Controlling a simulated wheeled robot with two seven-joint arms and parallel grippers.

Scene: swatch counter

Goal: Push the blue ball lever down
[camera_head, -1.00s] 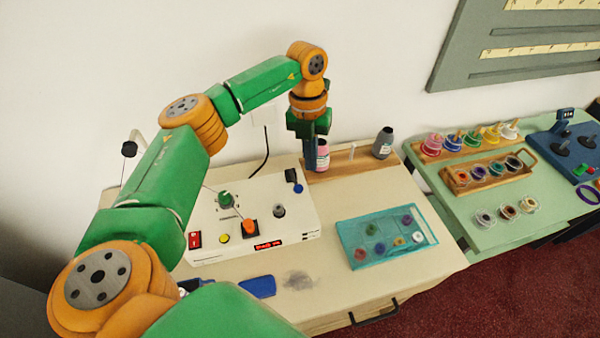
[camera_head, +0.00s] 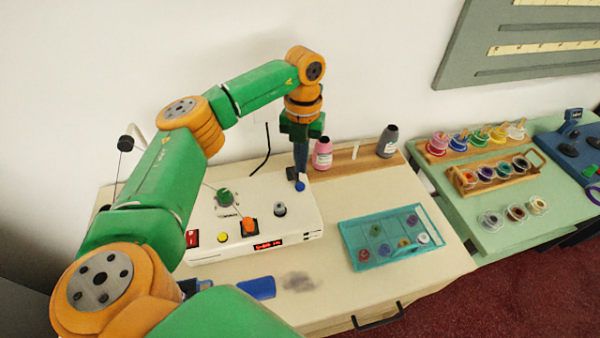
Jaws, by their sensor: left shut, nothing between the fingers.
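The blue ball lever (camera_head: 300,186) sits at the right end of the top of a white control box (camera_head: 275,218). The ball shows just below the fingertips of my left gripper (camera_head: 300,176). My left gripper points straight down, its fingers shut with nothing between them. It covers the lever's dark mount from above. I cannot tell whether the fingertips touch the ball or hover over it. My right gripper is not in view.
A pink bottle (camera_head: 322,154) and a grey bottle (camera_head: 387,141) stand behind. A teal tray (camera_head: 392,240) lies to the right.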

